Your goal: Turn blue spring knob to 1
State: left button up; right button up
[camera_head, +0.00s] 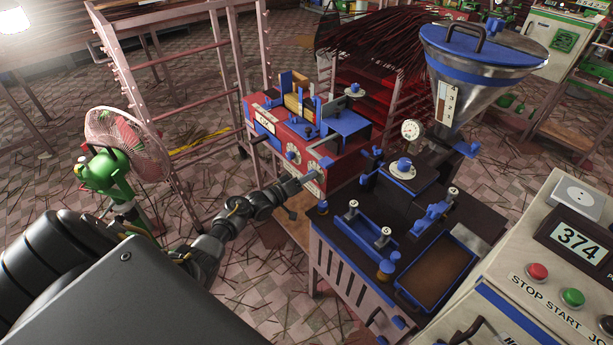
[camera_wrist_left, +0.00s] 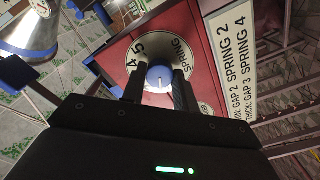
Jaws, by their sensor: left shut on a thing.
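The blue spring knob (camera_wrist_left: 159,77) sits at the centre of a white round dial (camera_wrist_left: 172,48) on a red panel. The dial shows the word SPRING and the numerals 4 and 5; its other numerals, including 1, are hidden. My left gripper (camera_wrist_left: 159,92) is shut on the knob, a dark finger on each side. A pale mark shows on the knob's face. In the head view my left gripper (camera_head: 305,182) reaches the front of the red machine (camera_head: 290,148) and covers the knob. My right gripper is not in view.
A white label (camera_wrist_left: 240,55) beside the dial lists gap and spring settings. Right of the red machine stands a dark table (camera_head: 385,235) with blue parts, below a metal hopper (camera_head: 470,65). A control cabinet (camera_head: 540,275) showing 374 is at lower right. A fan (camera_head: 125,145) stands at left.

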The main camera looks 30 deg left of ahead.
pick_arm(q)
jog(key=shift+n, duration=0.5)
jog(key=o, duration=1)
jog(key=shift+c, duration=0.2)
jog(key=shift+s, duration=0.1)
jog(key=v, duration=1)
jog(key=shift+s+a, duration=0.15)
jog(key=shift+s, duration=0.15)
jog(key=shift+f, duration=0.1)
